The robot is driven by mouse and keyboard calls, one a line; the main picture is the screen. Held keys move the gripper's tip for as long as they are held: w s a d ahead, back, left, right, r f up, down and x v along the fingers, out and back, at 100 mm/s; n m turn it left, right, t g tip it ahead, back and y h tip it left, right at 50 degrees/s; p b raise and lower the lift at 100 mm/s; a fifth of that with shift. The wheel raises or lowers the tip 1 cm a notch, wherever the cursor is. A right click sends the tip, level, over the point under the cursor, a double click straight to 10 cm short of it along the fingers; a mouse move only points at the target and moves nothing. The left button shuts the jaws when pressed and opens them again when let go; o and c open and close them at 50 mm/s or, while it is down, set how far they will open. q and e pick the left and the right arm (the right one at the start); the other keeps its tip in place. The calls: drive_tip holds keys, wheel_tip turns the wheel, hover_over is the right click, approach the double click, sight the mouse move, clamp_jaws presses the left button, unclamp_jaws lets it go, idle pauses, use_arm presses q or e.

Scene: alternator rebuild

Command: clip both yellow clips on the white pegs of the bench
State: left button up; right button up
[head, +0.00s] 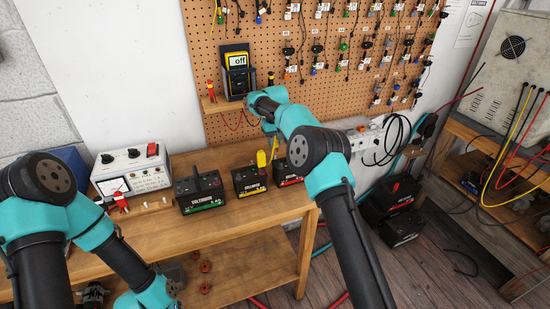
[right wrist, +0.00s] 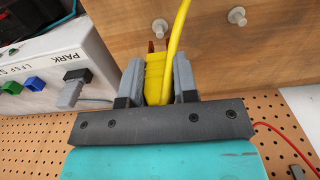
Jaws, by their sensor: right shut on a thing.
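My right gripper (right wrist: 158,82) is shut on a yellow clip (right wrist: 155,75) in the right wrist view, with a yellow cable (right wrist: 181,30) running from it.
Several black boxes (head: 201,195) stand on the wooden bench (head: 150,232), right of a white meter unit (head: 133,172) and a red figure (head: 121,203). A pegboard (head: 215,45) with hanging leads rises behind. In the right wrist view a white switch box (right wrist: 55,60) lies close left.

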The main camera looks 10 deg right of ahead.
drive_tip(key=shift+f, duration=0.3)
drive_tip(key=shift+f, duration=0.15)
drive_tip(key=shift+f, duration=1.05)
drive_tip(key=o, duration=0.8)
drive_tip(key=shift+r, duration=0.1)
drive_tip(key=shift+r, duration=4.15)
